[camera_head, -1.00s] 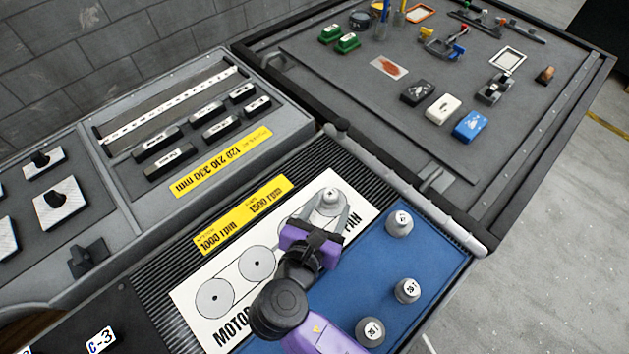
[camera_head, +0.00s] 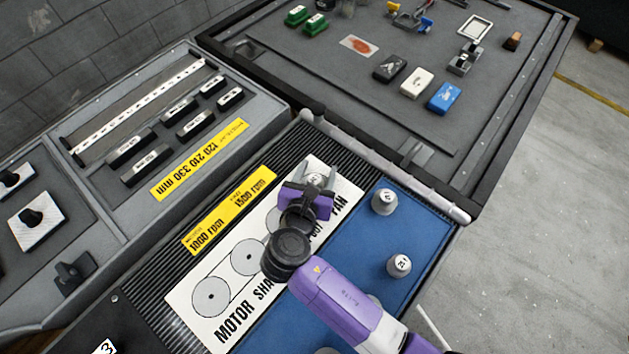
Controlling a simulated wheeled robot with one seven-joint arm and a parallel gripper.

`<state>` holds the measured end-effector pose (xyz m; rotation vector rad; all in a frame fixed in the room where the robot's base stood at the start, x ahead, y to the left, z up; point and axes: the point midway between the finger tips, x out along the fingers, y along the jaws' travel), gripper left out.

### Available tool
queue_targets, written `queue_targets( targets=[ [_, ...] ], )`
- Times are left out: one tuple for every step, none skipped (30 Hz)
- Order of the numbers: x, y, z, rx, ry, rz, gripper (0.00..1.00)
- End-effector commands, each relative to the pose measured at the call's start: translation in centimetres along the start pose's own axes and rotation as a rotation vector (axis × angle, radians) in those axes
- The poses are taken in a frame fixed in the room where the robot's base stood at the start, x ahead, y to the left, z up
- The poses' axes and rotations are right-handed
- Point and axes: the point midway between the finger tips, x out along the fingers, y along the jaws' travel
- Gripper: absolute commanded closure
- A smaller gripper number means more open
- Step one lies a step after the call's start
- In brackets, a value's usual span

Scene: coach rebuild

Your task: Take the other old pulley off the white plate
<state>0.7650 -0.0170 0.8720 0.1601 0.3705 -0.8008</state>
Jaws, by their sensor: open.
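The white plate (camera_head: 207,328) lies on the ribbed black surface, printed with linked circles and the words MOTOR SHAFT and FAN. A grey pulley (camera_head: 316,179) stands at its far end, beside the word FAN, partly hidden by my gripper. My purple gripper (camera_head: 317,176) is open over that end, its fingers reaching to either side of the pulley. I cannot tell whether they touch it. The two nearer circles on the plate are bare; my wrist covers part of the middle.
The blue mat (camera_head: 425,235) on the right holds grey numbered pulleys, one far (camera_head: 385,201) and one nearer (camera_head: 399,266); others are partly hidden by my arm. A yellow label (camera_head: 228,208) lies left of the plate. A raised grey rail (camera_head: 390,160) runs behind.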

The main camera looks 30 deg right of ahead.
Motion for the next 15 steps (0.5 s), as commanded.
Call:
queue_targets(
  targets=[
    [-0.01, 0.0, -0.01, 0.0, 0.0, 0.0, 0.47],
    [-0.01, 0.0, -0.01, 0.0, 0.0, 0.0, 0.47],
    [-0.02, 0.0, 0.0, 0.0, 0.0, 0.0, 0.47],
    [-0.03, 0.0, -0.01, 0.0, 0.0, 0.0, 0.53],
    [-0.03, 0.0, -0.01, 0.0, 0.0, 0.0, 0.59],
    [-0.03, 0.0, -0.01, 0.0, 0.0, 0.0, 0.67],
    [-0.04, 0.0, -0.01, 0.0, 0.0, 0.0, 0.72],
    [-0.04, 0.0, -0.01, 0.0, 0.0, 0.0, 0.78],
    [-0.04, 0.0, -0.03, 0.0, 0.0, 0.0, 0.86],
    [-0.05, -0.01, -0.04, 0.0, 0.0, 0.0, 0.92],
    [-0.05, -0.01, -0.06, -0.001, 0.001, 0.0, 0.98],
    [-0.05, -0.02, -0.1, -0.001, 0.002, 0.0, 1.0],
    [-0.05, -0.02, -0.14, -0.001, 0.002, -0.001, 1.0],
    [-0.06, -0.03, -0.17, -0.001, 0.003, -0.001, 1.0],
    [-0.06, -0.03, -0.18, -0.002, 0.003, -0.001, 1.0]
  ],
)
